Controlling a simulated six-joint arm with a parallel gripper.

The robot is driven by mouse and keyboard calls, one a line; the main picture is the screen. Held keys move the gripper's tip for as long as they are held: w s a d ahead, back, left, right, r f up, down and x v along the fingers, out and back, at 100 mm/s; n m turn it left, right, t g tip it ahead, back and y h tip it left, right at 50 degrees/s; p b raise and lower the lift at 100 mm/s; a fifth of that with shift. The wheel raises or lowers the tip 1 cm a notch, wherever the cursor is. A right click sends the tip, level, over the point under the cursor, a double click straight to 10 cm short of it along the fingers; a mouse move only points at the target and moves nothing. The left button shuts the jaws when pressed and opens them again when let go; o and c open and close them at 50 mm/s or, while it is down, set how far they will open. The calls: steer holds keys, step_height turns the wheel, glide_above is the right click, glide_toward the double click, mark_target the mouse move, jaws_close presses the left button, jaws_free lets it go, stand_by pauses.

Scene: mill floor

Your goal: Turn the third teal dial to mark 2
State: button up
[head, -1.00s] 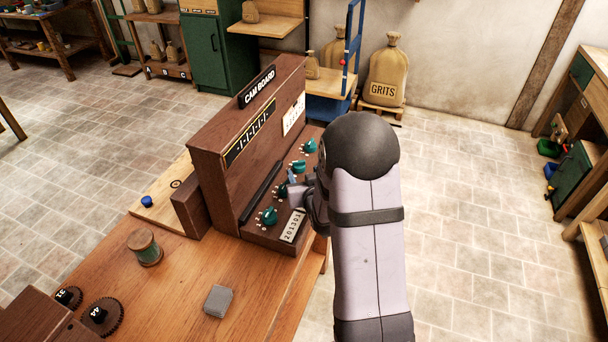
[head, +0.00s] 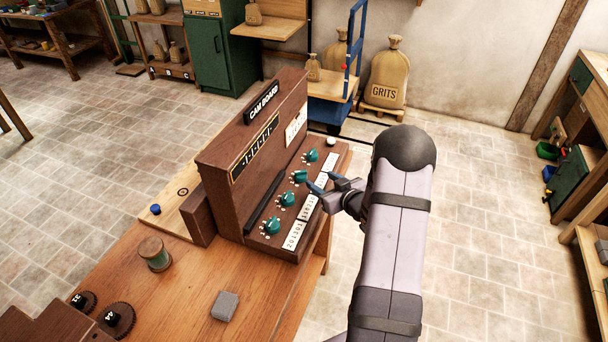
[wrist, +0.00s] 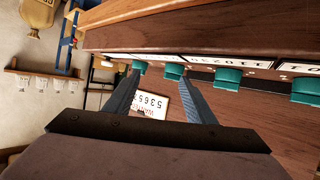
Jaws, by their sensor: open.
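A row of teal dials stands on the sloping panel of the brown cam board (head: 225,165). Counted from the near end, they are the first (head: 272,225), second (head: 287,200), third (head: 300,177) and fourth (head: 312,155). My gripper (head: 313,183) is open and empty, just right of the third dial. In the wrist view the third dial (wrist: 173,72) shows beyond and between my spread fingertips (wrist: 162,77), apparently apart from them. The fourth dial (wrist: 140,66) is by the left fingertip. The third dial's mark is too small to read.
White number strips (head: 293,235) lie along the panel's front edge, beside the dials. A wooden spool (head: 154,254), a grey block (head: 225,305) and dark gears (head: 116,319) sit on the bench left of my arm. Open floor lies to the right.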

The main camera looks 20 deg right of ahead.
mark_target(302, 175)
steer(key=shift+a+r+n+y, duration=0.2)
steer(key=shift+a+y, duration=0.15)
steer(key=shift+a, duration=0.25)
steer(key=shift+a+r+n+y, duration=0.1)
steer(key=shift+a+n+y, duration=0.1)
steer(key=shift+a+y, duration=0.25)
steer(key=shift+a, duration=0.1)
steer(key=shift+w, duration=0.1)
steer(key=shift+p+x, duration=1.25)
steer(key=shift+x, duration=2.35)
steer(key=shift+f, duration=0.1)
steer(key=shift+m, duration=0.3)
steer(key=c, duration=1)
